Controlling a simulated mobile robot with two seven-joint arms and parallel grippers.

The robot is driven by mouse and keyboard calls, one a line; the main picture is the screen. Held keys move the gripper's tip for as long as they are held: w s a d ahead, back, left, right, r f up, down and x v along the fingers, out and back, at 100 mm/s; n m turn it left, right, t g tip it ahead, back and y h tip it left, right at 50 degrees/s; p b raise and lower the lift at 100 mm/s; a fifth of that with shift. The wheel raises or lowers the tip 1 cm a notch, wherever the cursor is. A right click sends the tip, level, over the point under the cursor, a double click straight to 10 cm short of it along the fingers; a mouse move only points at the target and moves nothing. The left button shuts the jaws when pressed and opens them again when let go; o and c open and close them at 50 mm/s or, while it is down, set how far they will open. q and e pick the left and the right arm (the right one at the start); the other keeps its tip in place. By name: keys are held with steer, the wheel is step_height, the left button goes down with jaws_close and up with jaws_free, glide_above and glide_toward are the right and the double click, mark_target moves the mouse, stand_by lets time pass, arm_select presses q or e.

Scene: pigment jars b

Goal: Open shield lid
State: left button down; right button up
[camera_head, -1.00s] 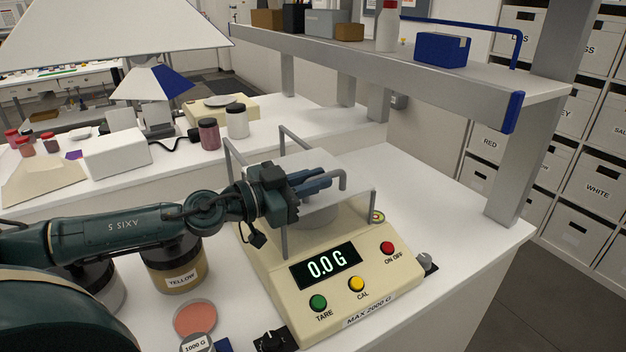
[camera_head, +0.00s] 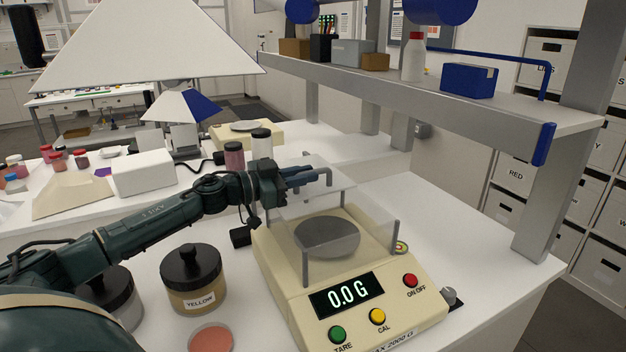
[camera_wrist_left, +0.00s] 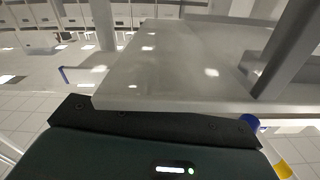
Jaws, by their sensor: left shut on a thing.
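The cream scale (camera_head: 365,325) stands on the white bench and reads 0.0 G. Its clear shield (camera_head: 350,225) has grey corner posts around a round grey pan (camera_head: 327,236), which looks empty. The clear shield lid (camera_head: 338,188) is at the back upper part of the shield, with a grey bent handle (camera_head: 328,172). My left gripper (camera_head: 312,176) is shut on that handle. The exact tilt of the lid is hard to tell. In the left wrist view a glossy pale panel, likely the lid (camera_wrist_left: 175,60), fills the middle. My right gripper is out of view.
A jar marked YELLOW (camera_head: 192,280) and a dark-lidded jar (camera_head: 112,295) stand left of the scale, near my left arm. A raised grey shelf (camera_head: 400,85) and its post (camera_head: 545,200) are behind and right.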

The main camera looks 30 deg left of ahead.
arm_select(q)
steer(key=shift+w+a, duration=0.35)
steer(key=shift+a, duration=0.3)
steer(key=c, duration=1.5)
jaws_free()
steer(key=shift+o, duration=0.2)
steer(key=b+v, duration=0.1)
steer(key=v, duration=0.4)
steer(key=shift+s+f+b, duration=0.1)
steer(key=shift+f+b, duration=0.1)
steer(key=shift+b, duration=0.2)
steer(key=p+v, duration=0.2)
steer(key=v, duration=0.6)
steer(key=shift+r, duration=0.2)
